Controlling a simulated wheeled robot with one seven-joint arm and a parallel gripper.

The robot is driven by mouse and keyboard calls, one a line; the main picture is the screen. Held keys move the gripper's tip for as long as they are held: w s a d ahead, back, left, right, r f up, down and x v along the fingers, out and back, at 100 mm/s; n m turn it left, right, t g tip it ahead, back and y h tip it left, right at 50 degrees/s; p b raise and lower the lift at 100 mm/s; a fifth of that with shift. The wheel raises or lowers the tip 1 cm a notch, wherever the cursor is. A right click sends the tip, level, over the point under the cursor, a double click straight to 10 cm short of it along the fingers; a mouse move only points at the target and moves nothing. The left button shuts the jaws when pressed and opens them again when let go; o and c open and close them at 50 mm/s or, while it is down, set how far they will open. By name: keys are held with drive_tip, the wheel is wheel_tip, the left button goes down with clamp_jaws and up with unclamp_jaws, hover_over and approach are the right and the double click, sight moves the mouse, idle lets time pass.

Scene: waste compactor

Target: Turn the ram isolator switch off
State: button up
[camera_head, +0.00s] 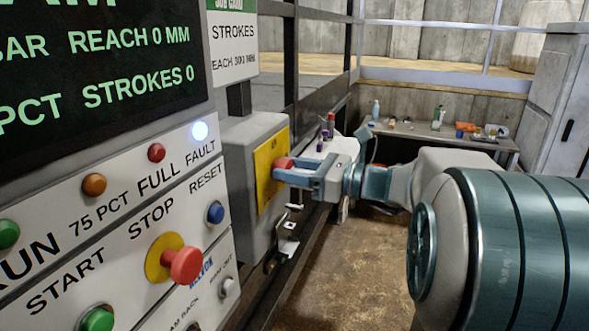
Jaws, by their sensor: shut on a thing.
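The ram isolator switch is a red knob (283,163) on a yellow plate (267,172). The plate is on the side of a grey box (238,195) right of the control panel. My gripper (287,172) reaches in from the right and is shut on the red knob. The fingers hide part of the knob, so I cannot tell which way it is turned.
The control panel (120,225) at left has a red stop button (184,265) that sticks out, several other buttons and a screen (95,60). A railing stands behind the box. A bench (440,131) with small items is at the back. The brown floor below my arm is clear.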

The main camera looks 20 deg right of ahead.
drive_tip(key=shift+f+b, duration=0.1)
drive_tip(key=shift+b, duration=0.25)
drive_tip(key=shift+s+a+f+n+b, duration=0.1)
drive_tip(key=shift+f+n+b, duration=0.05)
drive_tip(key=shift+n+b, duration=4.8)
drive_tip(key=shift+s+a+f+n+b, duration=0.1)
drive_tip(key=shift+n+b, duration=3.95)
drive_tip(key=shift+b, duration=1.7)
drive_tip(key=o, duration=0.9)
drive_tip(key=shift+r, duration=0.1)
drive_tip(key=shift+o, duration=0.2)
drive_tip(key=shift+s+d, duration=0.1)
